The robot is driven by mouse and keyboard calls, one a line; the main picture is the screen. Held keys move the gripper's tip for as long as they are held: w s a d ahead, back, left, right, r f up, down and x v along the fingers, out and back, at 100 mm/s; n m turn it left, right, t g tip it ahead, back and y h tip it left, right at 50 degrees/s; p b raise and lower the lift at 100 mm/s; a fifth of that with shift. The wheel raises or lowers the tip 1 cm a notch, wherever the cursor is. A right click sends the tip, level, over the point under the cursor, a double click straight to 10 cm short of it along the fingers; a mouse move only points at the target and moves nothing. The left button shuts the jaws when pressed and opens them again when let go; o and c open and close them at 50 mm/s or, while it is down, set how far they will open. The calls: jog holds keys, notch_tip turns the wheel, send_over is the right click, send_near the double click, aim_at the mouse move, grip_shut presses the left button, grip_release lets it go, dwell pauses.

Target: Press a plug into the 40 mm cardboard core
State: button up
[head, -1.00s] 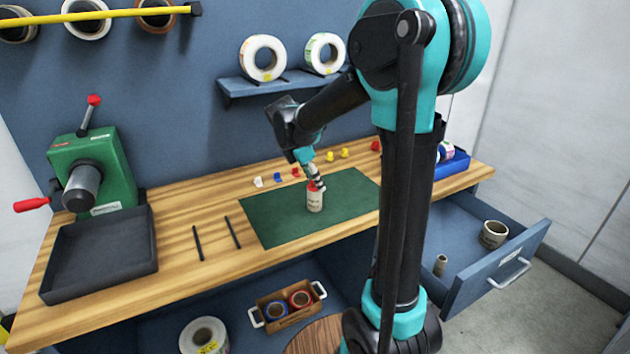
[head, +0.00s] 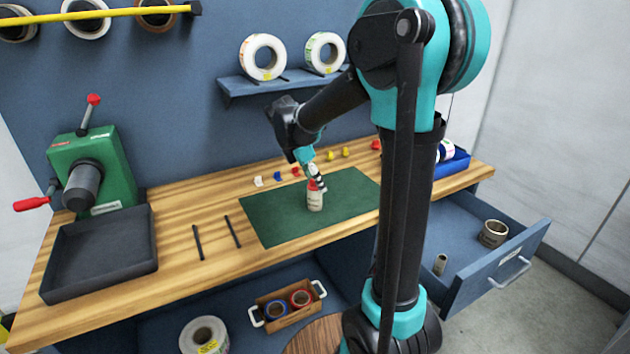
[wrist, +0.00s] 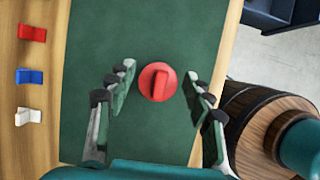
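The cardboard core (head: 315,202) stands upright on the green mat (head: 270,219), pale with dark print on its side. A red plug (head: 312,186) sits at its top end; how deep it is in the core I cannot tell. In the wrist view the red plug (wrist: 158,82) is a round cap with a raised bar, and it hides the core below. My gripper (wrist: 160,78) is open, its fingers spread to either side of the plug with gaps. In the head view my gripper (head: 318,177) is at the core's top.
Loose white, blue, red and yellow plugs (head: 258,181) lie behind the mat. A black tray (head: 100,280) and green machine (head: 92,165) stand at left. A blue bin (head: 452,165) is at right. The open drawer (head: 480,275) holds a wide core (head: 493,233) and a narrow core (head: 440,264).

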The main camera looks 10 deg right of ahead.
jog(key=shift+o, duration=0.7)
jog(key=v, duration=1.2)
jog(key=s+d+f+m+y, duration=0.1)
jog(key=s+d+f+m, duration=0.1)
jog(key=s+f+m, duration=0.1)
jog(key=s+d+f+m, duration=0.2)
jog(key=s+f+m, duration=0.2)
jog(key=f, duration=0.2)
jog(key=s+d+f+m+t+y, duration=0.1)
jog(key=s+d+f+m, duration=0.1)
jog(key=s+f+m, duration=0.1)
jog(key=shift+s+d+f+m+y, duration=0.1)
jog(key=shift+d+f+m+y, duration=0.05)
jog(key=shift+f+m, duration=0.25)
jog(key=shift+s+d+f+m+y, duration=0.1)
jog(key=shift+d+f+m+y, duration=0.05)
jog(key=shift+f+m, duration=0.25)
jog(key=s+d+f+m+t+y, duration=0.1)
jog(key=s+f+m, duration=0.8)
jog(key=s+m, duration=0.1)
jog(key=shift+d+t+y, duration=0.3)
jog(key=shift+d+t, duration=0.05)
jog(key=shift+t, duration=0.05)
